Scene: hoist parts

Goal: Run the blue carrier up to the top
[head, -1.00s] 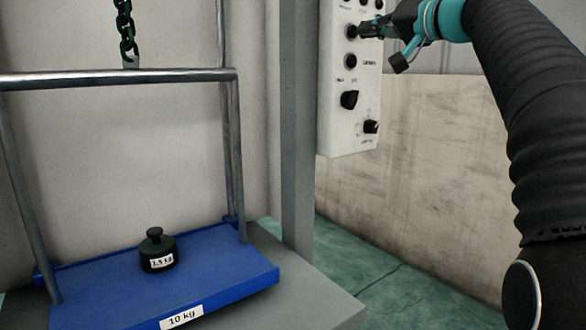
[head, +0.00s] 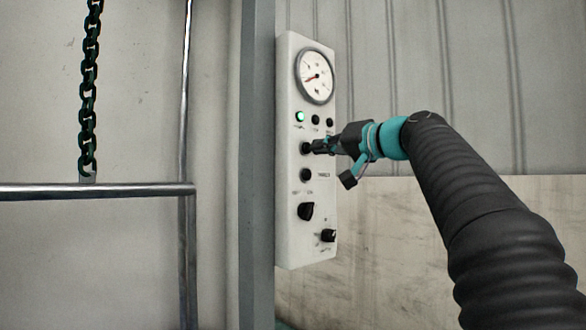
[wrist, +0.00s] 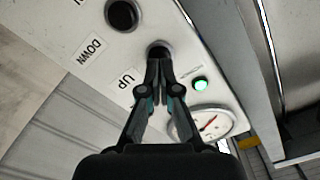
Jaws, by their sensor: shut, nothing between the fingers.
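The white control panel (head: 308,225) hangs beside a grey post. My gripper (head: 318,147) is shut and empty, its tips at the upper of two large dark buttons (head: 306,148). In the wrist view the closed fingertips (wrist: 159,62) are at a dark button (wrist: 158,48) beside the label UP (wrist: 127,80); they appear to touch it. The DOWN button (wrist: 122,14) is next to it. Of the blue carrier, only its metal top bar (head: 90,190) shows, under a dark chain (head: 88,90); its blue platform is out of view.
A green lamp (head: 300,117) is lit on the panel, below a round dial gauge (head: 314,76). A dark rotary knob (head: 306,211) and a smaller one (head: 328,235) sit lower down. The grey post (head: 257,160) stands between panel and carrier.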

